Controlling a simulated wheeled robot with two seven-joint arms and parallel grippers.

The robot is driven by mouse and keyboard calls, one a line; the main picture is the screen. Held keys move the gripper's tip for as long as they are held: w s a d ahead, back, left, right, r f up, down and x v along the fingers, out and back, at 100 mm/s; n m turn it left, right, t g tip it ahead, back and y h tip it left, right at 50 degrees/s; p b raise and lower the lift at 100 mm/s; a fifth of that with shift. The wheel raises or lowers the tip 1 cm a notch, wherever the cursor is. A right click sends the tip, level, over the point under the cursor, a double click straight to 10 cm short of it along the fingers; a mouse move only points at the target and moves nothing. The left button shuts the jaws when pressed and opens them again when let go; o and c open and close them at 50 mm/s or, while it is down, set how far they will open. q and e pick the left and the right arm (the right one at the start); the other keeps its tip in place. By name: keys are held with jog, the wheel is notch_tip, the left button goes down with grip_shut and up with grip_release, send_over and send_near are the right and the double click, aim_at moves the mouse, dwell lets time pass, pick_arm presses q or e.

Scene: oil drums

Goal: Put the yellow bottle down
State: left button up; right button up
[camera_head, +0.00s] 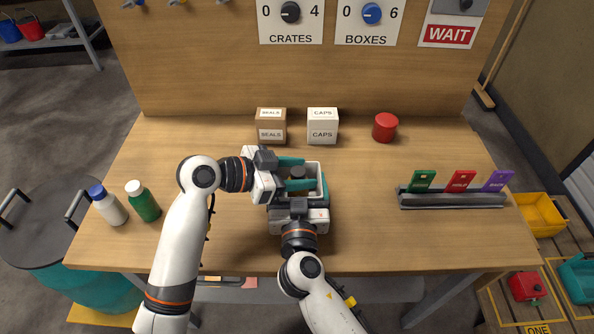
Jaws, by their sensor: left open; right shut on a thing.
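No yellow bottle can be made out in the head view. My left gripper (308,172) reaches in from the left over the middle of the table, its two teal fingers apart. A small dark round top (298,173) shows between these fingers; I cannot tell what it belongs to. It sits within the outline of a pale, open-looking container (320,169). My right gripper (298,203) comes from the front, close against the near side of this spot. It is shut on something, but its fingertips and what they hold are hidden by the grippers.
A white bottle with a blue cap (110,206) and a green bottle (143,202) stand at the table's left. Behind are a seals box (271,128), a caps box (322,127) and a red cylinder (385,128). A card rack (450,201) stands right. Front-right tabletop is clear.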

pick_arm(q)
jog(key=v, duration=1.2)
jog(key=shift+r, duration=0.1)
pick_arm(e)
jog(key=o, duration=0.8)
jog(key=s, duration=1.2)
jog(key=shift+d, duration=0.15)
jog(key=shift+s, duration=0.1)
